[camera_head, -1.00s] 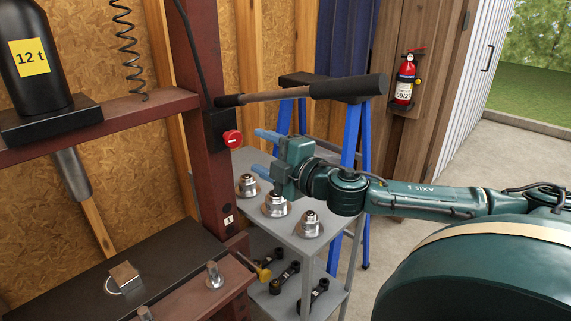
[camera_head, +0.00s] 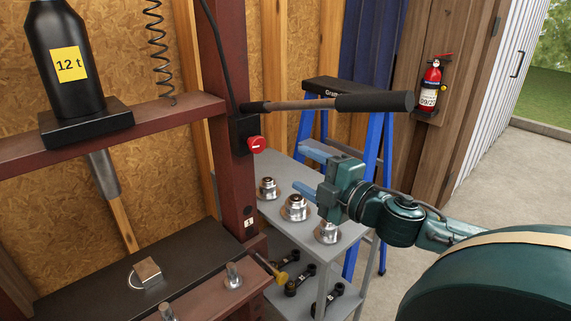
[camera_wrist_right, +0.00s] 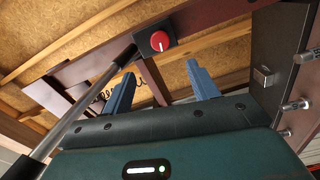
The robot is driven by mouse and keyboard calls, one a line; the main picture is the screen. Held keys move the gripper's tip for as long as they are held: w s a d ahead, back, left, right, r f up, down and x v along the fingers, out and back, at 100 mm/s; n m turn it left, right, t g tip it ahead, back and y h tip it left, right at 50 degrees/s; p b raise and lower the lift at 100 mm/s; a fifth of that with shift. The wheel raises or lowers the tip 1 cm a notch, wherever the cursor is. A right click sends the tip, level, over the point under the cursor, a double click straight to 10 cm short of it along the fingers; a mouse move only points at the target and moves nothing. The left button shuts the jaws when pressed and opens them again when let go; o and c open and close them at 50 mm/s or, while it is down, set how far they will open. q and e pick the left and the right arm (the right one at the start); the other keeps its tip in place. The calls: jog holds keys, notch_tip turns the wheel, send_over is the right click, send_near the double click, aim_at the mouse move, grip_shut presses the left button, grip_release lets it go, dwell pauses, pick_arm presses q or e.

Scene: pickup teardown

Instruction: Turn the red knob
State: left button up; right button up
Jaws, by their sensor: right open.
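The red knob (camera_head: 257,144) sits on a black box (camera_head: 241,128) on the dark red press post. It has a white mark and also shows in the right wrist view (camera_wrist_right: 160,41), ahead of the fingers and above the gap between them. My right gripper (camera_head: 306,170) is open and empty, with its two blue fingers pointing left. In the head view it is to the right of the knob and slightly lower, apart from it. In the right wrist view the fingers (camera_wrist_right: 163,82) are spread and touch nothing. My left gripper is not in view.
A pump handle (camera_head: 375,102) juts right from the post above my right gripper. A grey shelf (camera_head: 272,207) with metal parts stands below. A blue ladder (camera_head: 372,150) is behind, and a fire extinguisher (camera_head: 430,88) hangs on the wall.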

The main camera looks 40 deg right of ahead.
jog(key=s+f+m+g+h, duration=0.1)
jog(key=s+f+m+g, duration=0.2)
jog(key=f, duration=0.8)
jog(key=s+f+m+g+h, duration=0.1)
jog(key=s+f+m+g, duration=0.15)
jog(key=f+m, duration=0.65)
jog(key=s+a+f+m+g+y, duration=0.1)
jog(key=s+a+f, duration=0.3)
jog(key=a+f, duration=0.4)
jog(key=s+a+f+m+g+y, duration=0.1)
jog(key=s+a+f+y, duration=0.1)
jog(key=a+f, duration=0.5)
jog(key=s+a, duration=0.1)
jog(key=a, duration=0.5)
jog(key=shift+s+a+f+y, duration=0.2)
jog(key=shift+s+f+y, duration=0.2)
jog(key=shift+d, duration=0.1)
